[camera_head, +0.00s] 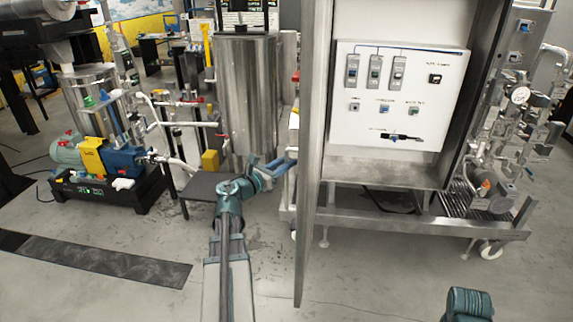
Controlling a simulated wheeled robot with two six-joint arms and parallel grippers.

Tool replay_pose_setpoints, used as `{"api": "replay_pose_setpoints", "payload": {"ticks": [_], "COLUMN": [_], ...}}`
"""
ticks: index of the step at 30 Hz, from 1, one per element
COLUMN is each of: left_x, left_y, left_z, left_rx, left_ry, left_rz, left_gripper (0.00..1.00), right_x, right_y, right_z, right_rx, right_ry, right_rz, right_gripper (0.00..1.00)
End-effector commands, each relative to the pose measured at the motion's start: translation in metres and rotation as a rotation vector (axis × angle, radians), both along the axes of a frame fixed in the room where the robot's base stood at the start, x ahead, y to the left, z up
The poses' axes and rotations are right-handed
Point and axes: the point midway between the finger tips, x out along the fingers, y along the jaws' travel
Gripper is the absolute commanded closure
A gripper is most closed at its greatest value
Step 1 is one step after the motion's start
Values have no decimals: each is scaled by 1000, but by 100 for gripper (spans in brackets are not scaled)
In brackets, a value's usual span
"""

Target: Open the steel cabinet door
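The steel cabinet (385,174) stands right of centre with its front open, showing a white panel inside. Its steel door (313,130) is swung out toward me and shows nearly edge-on, as a tall narrow strip. My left gripper (277,168) is just left of the door, on its outer side, at about the lower part of the cabinet. Its fingers are small and partly lost against blue parts, so their opening and any contact with the door are unclear. No handle shows on the door. My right arm (468,304) shows only at the bottom right; its gripper is out of view.
A white control panel (430,120) with switches is inside the cabinet. Pipes with a gauge (520,95) are at the right. A steel tank (247,100) stands behind my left gripper. A pump (125,160) is at the left.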

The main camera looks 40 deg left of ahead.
Motion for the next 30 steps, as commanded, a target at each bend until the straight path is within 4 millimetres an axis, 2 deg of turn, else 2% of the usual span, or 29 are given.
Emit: {"api": "replay_pose_setpoints", "payload": {"ticks": [1,3,11,14,17,24,30], "left_x": [0,0,-2,-8,-23,-76,-112], "left_y": [0,-1,-2,-2,-2,1,4], "left_z": [0,0,-1,-1,-1,-1,-1], "left_rx": [0,1,2,2,2,2,2], "left_ry": [1,1,3,3,3,3,2], "left_rz": [-1,-2,-5,-4,-2,1,-1], "left_gripper": [61,53,53,53,53,53,53], "right_x": [0,0,0,0,0,0,0], "right_y": [0,0,0,0,0,0,0], "right_z": [0,0,0,0,0,0,0], "right_rx": [0,0,0,0,0,0,0], "right_ry": [0,0,0,0,0,0,0], "right_rz": [0,0,0,0,0,0,0], "right_gripper": [50,50,50,50,50,50,50]}}
